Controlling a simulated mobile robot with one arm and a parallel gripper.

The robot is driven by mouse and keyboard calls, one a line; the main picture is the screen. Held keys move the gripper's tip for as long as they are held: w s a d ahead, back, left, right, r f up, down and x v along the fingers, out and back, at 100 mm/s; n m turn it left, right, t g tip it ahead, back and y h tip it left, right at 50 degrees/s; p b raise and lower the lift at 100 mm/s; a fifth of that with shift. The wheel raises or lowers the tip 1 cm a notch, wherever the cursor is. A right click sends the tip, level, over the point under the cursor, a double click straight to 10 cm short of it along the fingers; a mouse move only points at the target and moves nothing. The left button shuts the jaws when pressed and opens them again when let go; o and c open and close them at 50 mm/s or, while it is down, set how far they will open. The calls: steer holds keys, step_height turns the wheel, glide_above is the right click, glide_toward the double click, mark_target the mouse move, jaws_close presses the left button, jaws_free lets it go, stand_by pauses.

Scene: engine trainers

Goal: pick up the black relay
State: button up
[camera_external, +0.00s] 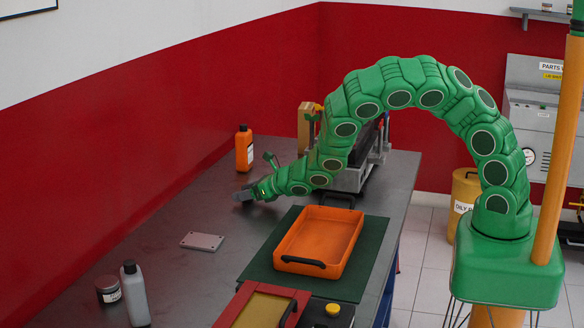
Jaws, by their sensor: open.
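My green arm curves over the workbench from the right, and my gripper (248,194) is low over the bench top, left of the engine stand. My gripper is open. A small dark grey shape shows right at its tip. I cannot tell whether this is the black relay or part of my fingers. No other thing in view can be clearly picked out as the black relay.
An orange tray (285,268) with black handles sits on a green mat (257,276). An orange bottle (244,149) stands behind my gripper. A grey plate (202,242), a grey bottle (134,295) and a dark jar (109,291) are nearer. The bench left of my gripper is clear.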

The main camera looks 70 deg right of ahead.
steer(key=c, duration=1)
steer(key=shift+r, duration=0.1)
steer(key=shift+c, duration=0.2)
